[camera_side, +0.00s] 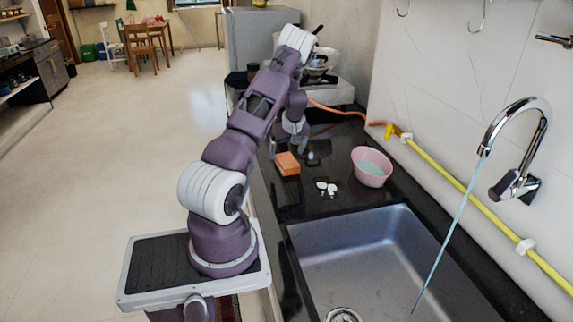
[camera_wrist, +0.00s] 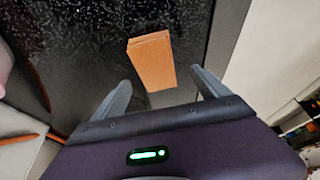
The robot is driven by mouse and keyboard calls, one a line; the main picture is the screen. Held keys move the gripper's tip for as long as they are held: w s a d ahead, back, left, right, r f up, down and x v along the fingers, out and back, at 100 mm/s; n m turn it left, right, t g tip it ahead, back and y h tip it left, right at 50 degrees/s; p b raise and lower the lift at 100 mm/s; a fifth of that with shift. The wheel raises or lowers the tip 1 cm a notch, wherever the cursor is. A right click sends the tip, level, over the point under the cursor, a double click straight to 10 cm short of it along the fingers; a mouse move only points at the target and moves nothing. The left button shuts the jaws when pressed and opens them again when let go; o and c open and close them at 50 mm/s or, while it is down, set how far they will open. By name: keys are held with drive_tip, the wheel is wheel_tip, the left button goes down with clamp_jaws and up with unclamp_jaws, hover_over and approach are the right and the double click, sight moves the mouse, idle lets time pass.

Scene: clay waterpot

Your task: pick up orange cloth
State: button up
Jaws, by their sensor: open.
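The orange cloth (camera_side: 287,163) looks like a small orange block and lies on the black counter, left of the pink bowl. In the wrist view the orange cloth (camera_wrist: 152,60) lies ahead of my gripper, with its near end toward the gap between the fingers. My gripper (camera_wrist: 160,88) is open, one finger on each side, and nothing is held. In the side view my gripper (camera_side: 299,148) hangs low over the counter, close to the cloth's right end. Whether it touches the cloth I cannot tell.
A pink bowl (camera_side: 371,166) and small white pieces (camera_side: 326,188) stand on the counter to the right. The steel sink (camera_side: 370,255) with a chrome tap (camera_side: 515,130) is nearer the camera. A yellow pipe (camera_side: 460,180) runs along the wall. The counter's edge drops to the floor at left.

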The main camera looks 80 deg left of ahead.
sight(287, 160)
drive_tip(key=x, duration=0.4)
drive_tip(key=shift+w, duration=0.3)
drive_tip(key=shift+d+f, duration=0.1)
drive_tip(key=shift+f, duration=0.15)
drive_tip(key=c, duration=1.4)
